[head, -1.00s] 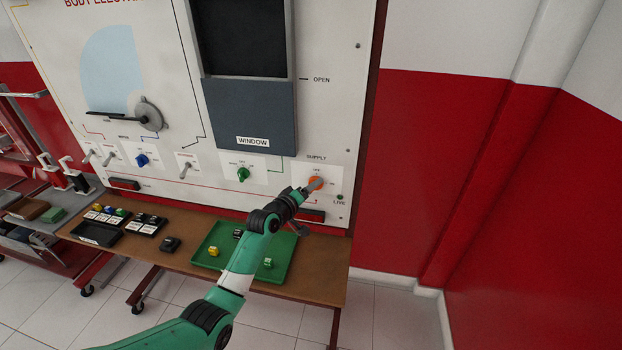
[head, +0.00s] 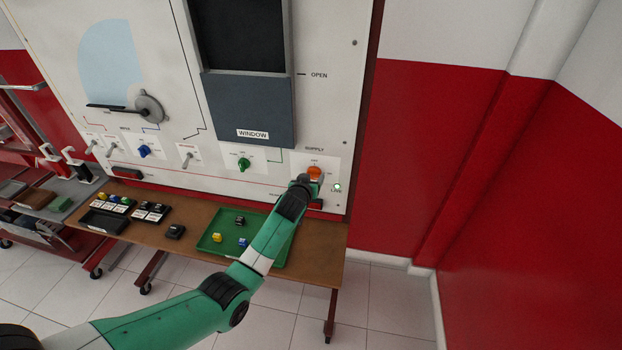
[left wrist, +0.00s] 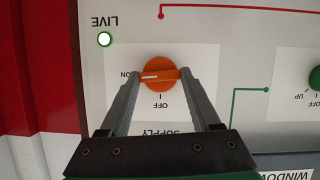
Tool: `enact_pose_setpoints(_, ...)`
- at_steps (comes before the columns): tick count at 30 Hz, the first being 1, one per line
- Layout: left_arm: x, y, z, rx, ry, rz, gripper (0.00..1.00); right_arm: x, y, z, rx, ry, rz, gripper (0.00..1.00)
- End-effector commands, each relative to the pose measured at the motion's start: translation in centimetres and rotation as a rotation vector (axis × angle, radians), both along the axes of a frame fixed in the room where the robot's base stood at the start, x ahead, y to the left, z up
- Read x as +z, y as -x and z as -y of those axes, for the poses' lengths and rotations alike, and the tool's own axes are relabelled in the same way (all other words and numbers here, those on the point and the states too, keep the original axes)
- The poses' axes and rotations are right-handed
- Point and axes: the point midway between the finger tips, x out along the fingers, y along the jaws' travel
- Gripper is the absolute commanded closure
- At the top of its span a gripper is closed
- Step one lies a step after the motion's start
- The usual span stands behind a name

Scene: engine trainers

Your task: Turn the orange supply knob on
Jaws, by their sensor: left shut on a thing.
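The orange supply knob (head: 314,173) sits at the lower right of the white panel in the head view. In the left wrist view the knob (left wrist: 160,70) has its white pointer line turned to the ON label, away from OFF. My left gripper (left wrist: 160,84) is shut on the knob, one finger on each side. In the head view the left gripper (head: 306,181) partly covers the knob's lower left. The LIVE lamp (head: 337,187) glows beside it and is also lit in the left wrist view (left wrist: 104,39). My right gripper is not in view.
A green window knob (head: 244,164) is left of the supply knob, and a blue knob (head: 145,151) is further left. Below, a brown table (head: 188,250) holds a green tray (head: 213,227) with small blocks, partly behind my arm. A red wall stands at right.

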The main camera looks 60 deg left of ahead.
Motion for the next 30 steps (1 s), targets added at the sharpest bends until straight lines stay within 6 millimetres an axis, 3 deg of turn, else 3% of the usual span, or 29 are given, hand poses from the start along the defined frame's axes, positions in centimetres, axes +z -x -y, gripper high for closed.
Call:
enact_pose_setpoints(23,0.15,-0.11,0.05,-0.001,-0.072,-0.082,0.92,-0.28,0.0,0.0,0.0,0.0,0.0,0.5)
enact_pose_setpoints(24,0.14,-0.12,0.04,-0.001,-0.072,-0.082,0.29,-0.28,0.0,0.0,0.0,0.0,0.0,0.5)
enact_pose_setpoints(28,0.1,-0.11,0.06,0.0,-0.071,-0.082,0.06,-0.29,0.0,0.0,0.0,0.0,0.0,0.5)
enact_pose_setpoints(30,0.08,-0.1,0.06,0.0,-0.07,-0.082,0.06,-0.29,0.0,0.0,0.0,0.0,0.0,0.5)
